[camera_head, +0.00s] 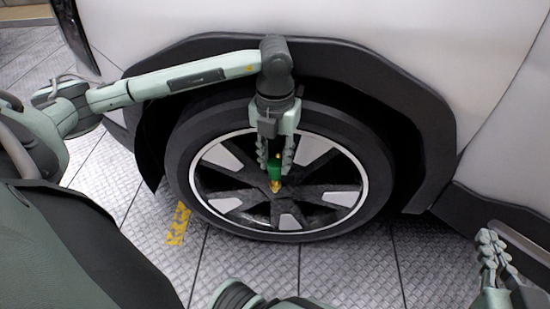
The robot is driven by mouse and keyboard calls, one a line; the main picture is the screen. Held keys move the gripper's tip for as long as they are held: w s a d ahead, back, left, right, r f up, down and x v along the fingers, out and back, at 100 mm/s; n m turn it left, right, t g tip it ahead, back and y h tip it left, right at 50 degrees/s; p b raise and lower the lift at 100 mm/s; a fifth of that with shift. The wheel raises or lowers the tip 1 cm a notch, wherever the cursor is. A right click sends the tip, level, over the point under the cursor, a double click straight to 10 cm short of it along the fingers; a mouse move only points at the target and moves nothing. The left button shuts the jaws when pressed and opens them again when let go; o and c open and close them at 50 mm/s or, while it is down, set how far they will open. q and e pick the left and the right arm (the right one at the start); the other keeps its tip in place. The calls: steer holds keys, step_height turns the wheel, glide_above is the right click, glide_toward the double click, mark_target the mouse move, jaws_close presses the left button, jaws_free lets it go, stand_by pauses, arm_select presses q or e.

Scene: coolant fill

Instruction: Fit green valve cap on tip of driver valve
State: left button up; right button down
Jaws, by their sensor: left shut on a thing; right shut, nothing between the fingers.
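The green valve cap (275,167) is between the fingertips of my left gripper (275,158), which is shut on it and points down in front of the wheel. A small gold-coloured piece (275,186) shows directly below the cap, in line with it. I cannot tell whether this is the driver valve's tip or whether it touches the cap. No other valve stem can be made out on the wheel. My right gripper (490,245) is shut and empty at the lower right, well away from the wheel.
The wheel (225,205) has a black tyre and a dark and silver rim, under the dark arch (430,120) of a white vehicle (400,35). A yellow floor marking (178,223) lies left of the tyre. The tiled floor (345,270) is clear in front.

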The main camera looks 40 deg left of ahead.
arm_select(q)
steer(key=shift+f, duration=0.2)
steer(key=shift+f+b, duration=0.35)
steer(key=shift+b, duration=0.05)
steer(key=shift+f+b, duration=0.5)
steer(key=shift+f, duration=0.05)
steer(key=shift+r+p, duration=0.45)
steer(key=shift+r, duration=0.2)
steer(key=shift+b, duration=0.3)
stand_by(1.2)
steer(key=shift+f+b, duration=0.55)
steer(key=shift+f, duration=0.1)
steer(key=o, duration=0.8)
steer(key=shift+s+f, duration=0.1)
